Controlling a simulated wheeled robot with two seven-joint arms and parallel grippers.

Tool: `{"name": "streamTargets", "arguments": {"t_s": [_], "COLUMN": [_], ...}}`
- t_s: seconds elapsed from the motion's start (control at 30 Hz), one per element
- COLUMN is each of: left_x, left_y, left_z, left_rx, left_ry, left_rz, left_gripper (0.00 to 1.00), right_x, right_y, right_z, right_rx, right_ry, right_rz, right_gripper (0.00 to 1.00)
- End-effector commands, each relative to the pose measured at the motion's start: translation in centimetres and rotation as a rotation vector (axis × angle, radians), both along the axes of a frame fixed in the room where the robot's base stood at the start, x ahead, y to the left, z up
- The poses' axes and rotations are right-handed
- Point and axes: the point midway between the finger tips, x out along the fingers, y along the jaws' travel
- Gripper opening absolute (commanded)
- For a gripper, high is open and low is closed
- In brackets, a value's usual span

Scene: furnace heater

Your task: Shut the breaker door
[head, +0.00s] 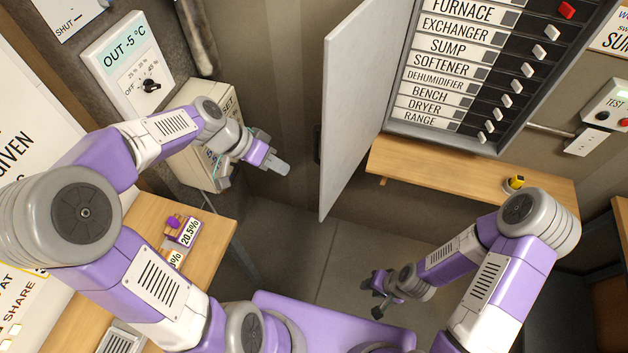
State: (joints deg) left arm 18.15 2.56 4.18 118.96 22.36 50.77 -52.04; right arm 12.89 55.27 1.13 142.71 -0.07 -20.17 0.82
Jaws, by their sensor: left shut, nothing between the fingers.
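The breaker door (352,105) is a light grey panel standing open, swung out from the left edge of the breaker panel (480,70). The panel's rows of labelled switches are exposed, with one red switch at the top and white ones below. My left gripper (281,166) is shut and empty, left of the door and apart from it, in front of the wall. My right gripper (378,296) is low, below the door and the shelf, and apart from both. Its jaw state is hard to make out.
A wooden shelf (470,178) runs under the panel, with a small yellow and black item (514,183) on it. A thermostat dial box (128,68) and a beige box (205,150) are on the left. A wooden bench (150,225) is at lower left. A test box (605,108) is at right.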

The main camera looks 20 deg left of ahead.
Motion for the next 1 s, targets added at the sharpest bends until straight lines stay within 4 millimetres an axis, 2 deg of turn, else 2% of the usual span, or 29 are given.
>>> {"name": "streamTargets", "arguments": {"t_s": [0.2, 0.4, 0.63, 1.0], "left_x": [1.0, 1.8, 0.9, 0.8], "left_y": [-2.7, -5.1, -7.9, -8.4], "left_z": [-3.9, -6.9, -6.5, -6.6], "left_rx": [-0.002, -0.002, 0.000, 0.001], "left_ry": [0.007, 0.006, 0.002, 0.001], "left_rz": [-0.004, -0.003, -0.001, 0.001], "left_gripper": [0.00, 0.00, 0.00, 0.00], "right_x": [0.0, 0.0, 0.0, 0.0], "right_y": [0.0, 0.0, 0.0, 0.0], "right_z": [0.1, 0.3, 1.2, 1.3], "right_rx": [0.000, 0.000, 0.000, 0.000], "right_ry": [0.000, 0.000, 0.000, 0.000], "right_rz": [0.000, 0.000, 0.000, 0.000], "right_gripper": [0.36, 0.36, 0.36, 0.36]}}
